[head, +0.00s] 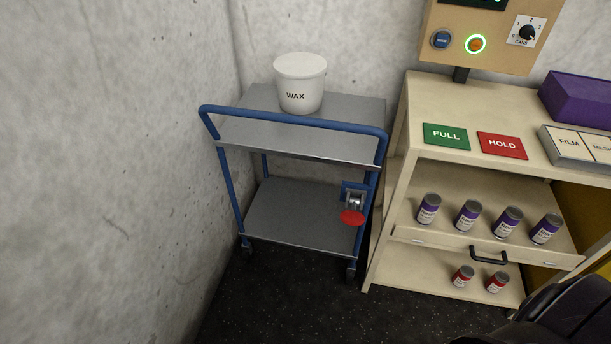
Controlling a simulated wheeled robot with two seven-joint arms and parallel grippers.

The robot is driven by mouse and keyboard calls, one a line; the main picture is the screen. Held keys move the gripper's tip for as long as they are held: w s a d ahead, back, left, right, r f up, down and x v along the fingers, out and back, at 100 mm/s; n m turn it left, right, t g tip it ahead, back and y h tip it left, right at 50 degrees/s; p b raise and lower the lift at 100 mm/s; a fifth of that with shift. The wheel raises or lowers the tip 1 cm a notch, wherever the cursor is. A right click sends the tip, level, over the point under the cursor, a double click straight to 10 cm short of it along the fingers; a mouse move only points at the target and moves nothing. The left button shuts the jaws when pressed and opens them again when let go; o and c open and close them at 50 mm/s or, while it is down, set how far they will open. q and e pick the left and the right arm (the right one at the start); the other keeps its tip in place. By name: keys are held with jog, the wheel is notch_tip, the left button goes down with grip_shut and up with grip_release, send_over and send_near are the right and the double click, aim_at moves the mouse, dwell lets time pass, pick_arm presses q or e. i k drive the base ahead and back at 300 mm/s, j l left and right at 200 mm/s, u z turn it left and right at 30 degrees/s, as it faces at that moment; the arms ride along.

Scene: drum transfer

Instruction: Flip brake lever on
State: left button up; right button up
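The brake lever (352,217) has a red rounded end and hangs low on a small blue and metal bracket (354,190) at the front right post of the cart. The cart (300,126) has a blue tube frame, two grey shelves and casters. It stands close to the concrete walls. Neither of my grippers shows. A dark part, apparently of my own body, fills the bottom right corner. Nothing touches the lever.
A white WAX bucket (300,85) stands on the cart's top shelf. A beige cabinet (440,105) is close on the cart's right, with several purple-labelled cans and a black drawer handle (488,256). The dark floor (280,305) before the cart is clear.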

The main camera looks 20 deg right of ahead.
aim_at(353, 218)
jog(key=z, duration=1.1)
